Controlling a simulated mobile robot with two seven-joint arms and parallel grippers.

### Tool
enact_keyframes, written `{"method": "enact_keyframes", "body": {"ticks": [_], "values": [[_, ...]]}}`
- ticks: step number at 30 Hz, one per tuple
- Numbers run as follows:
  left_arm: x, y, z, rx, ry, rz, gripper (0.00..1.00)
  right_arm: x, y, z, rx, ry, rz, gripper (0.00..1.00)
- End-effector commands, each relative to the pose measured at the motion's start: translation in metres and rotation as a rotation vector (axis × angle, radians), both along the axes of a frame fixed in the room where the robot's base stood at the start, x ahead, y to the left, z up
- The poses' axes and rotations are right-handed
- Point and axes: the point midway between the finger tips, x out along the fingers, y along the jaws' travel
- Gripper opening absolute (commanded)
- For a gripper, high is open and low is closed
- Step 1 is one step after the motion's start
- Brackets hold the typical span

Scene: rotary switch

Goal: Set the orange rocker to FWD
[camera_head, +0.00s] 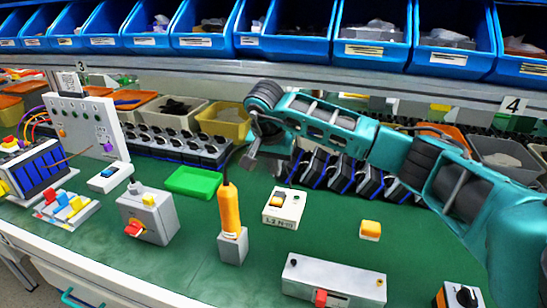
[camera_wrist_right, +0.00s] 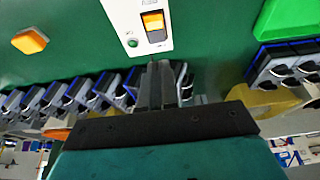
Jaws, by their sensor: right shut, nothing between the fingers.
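The orange rocker (camera_head: 279,200) sits in a white box (camera_head: 285,211) with a small green round part beside it, on the green bench mat. The rocker also shows at the top of the right wrist view (camera_wrist_right: 153,24), on the white box (camera_wrist_right: 122,18). Its markings are too small to read, so I cannot tell its position. My right gripper (camera_head: 250,164) is shut and empty, behind and left of the box in the head view. In the wrist view its closed fingertips (camera_wrist_right: 157,66) point at the box's near edge, apart from the rocker. My left gripper is not in view.
An orange-handled pendant (camera_head: 230,210) stands just left of the box, and a green tray (camera_head: 194,182) lies farther left. A yellow-orange button block (camera_head: 370,230) is to the right. A grey box with a red switch (camera_head: 333,284) is in front. Several black-and-blue parts line the back.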

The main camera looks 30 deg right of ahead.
Motion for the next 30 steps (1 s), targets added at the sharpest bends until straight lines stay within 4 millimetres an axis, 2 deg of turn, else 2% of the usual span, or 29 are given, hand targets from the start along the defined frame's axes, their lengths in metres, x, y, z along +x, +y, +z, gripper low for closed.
{"method": "enact_keyframes", "body": {"ticks": [1,6,12,16,30], "values": [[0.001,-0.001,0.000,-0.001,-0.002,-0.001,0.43,0.002,-0.003,-0.013,0.001,0.005,-0.001,0.00],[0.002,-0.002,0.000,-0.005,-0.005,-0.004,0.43,0.009,-0.010,-0.045,0.001,0.004,0.001,0.00],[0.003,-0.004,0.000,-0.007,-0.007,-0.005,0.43,0.011,-0.013,-0.069,0.001,0.002,0.001,0.00],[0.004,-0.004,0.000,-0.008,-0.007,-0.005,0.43,0.012,-0.014,-0.075,0.001,0.001,0.001,0.00],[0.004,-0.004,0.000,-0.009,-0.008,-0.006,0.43,0.013,-0.016,-0.079,0.022,0.021,-0.001,0.00]]}}
